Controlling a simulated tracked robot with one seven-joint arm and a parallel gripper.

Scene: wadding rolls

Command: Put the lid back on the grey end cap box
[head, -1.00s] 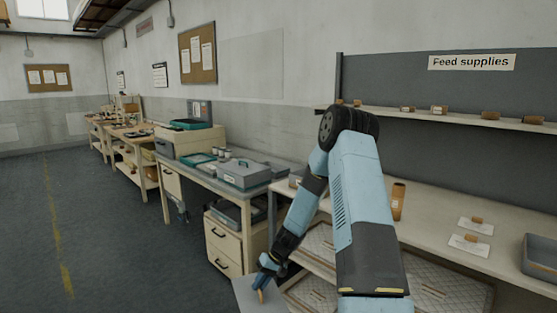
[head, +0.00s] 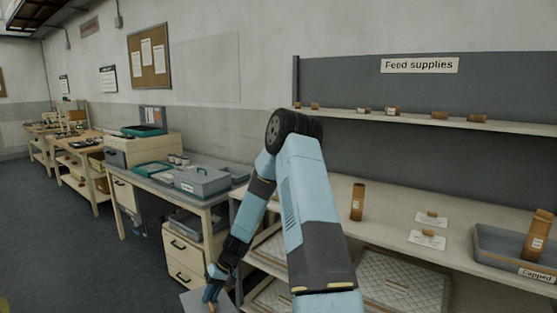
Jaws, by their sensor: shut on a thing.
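My gripper (head: 212,294) is low at the bottom edge, shut, with a small tan piece between its fingers. A flat grey panel (head: 190,300), seemingly the lid, shows beside the fingers and is cut off by the frame edge. The grip itself is small and partly out of view.
The workbench (head: 385,218) under the Feed supplies sign holds a brown tube (head: 357,202) and small brown rolls on white cards. A grey tray (head: 487,257) labelled Capped holds another brown tube. A drawer unit (head: 187,255) stands under the desk. Open floor lies left.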

